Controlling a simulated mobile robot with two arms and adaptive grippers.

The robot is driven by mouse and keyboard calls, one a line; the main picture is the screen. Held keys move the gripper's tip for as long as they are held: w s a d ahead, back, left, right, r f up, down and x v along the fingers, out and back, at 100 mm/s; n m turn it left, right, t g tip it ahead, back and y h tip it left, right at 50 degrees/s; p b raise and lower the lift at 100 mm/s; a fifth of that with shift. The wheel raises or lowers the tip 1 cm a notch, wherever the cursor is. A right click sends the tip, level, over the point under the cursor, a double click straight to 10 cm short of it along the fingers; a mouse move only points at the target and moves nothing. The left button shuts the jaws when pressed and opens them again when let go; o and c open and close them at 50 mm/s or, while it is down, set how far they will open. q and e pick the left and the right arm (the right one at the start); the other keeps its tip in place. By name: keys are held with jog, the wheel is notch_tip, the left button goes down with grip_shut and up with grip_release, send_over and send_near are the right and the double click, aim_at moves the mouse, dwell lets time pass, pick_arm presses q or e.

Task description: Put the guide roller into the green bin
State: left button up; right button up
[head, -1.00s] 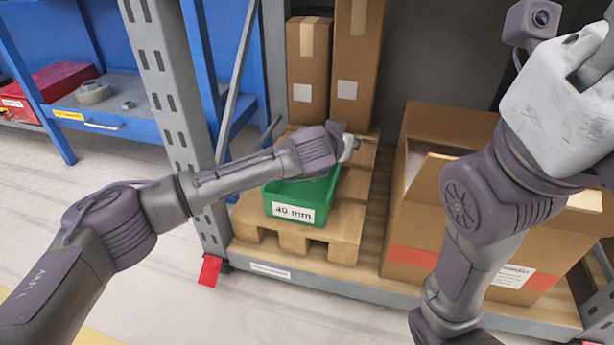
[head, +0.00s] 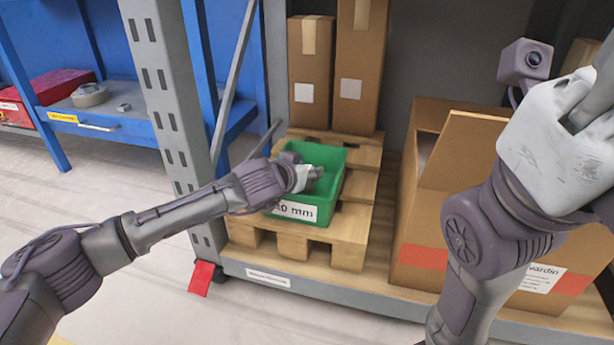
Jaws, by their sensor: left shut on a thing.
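The green bin (head: 333,198), with a label reading partly "0 mm", stands on a wooden pallet on the low shelf. My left gripper (head: 312,175) is over the bin's opening, its tip within the bin's outline in the head view. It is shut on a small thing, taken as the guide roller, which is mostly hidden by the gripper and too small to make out. I cannot tell how high the tip is above the bin floor. My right gripper (head: 570,115) is raised at the right edge, its fingers partly cut off.
A large open cardboard box (head: 420,225) stands right of the pallet (head: 350,240). Two tall cartons (head: 309,105) stand behind the bin. A grey rack upright (head: 160,80) is at left. A blue bench (head: 110,128) holds a grey ring and a small part.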

pick_arm(q)
jog(key=shift+f, duration=0.4)
jog(key=o, duration=1.1)
jog(key=shift+f, duration=0.15)
jog(key=shift+o, duration=0.5)
jog(key=shift+s+f, duration=0.1)
jog(key=shift+f, duration=0.05)
jog(key=shift+r, duration=0.2)
jog(key=p+v, duration=0.3)
jog(key=v, duration=0.2)
jog(key=r+p+v, duration=0.1)
jog(key=p+v, duration=0.2)
jog(key=v, duration=0.3)
jog(key=shift+r, duration=0.25)
jog(key=shift+s+a+r, duration=0.1)
jog(key=shift+s+a, duration=0.1)
jog(key=shift+s, duration=0.1)
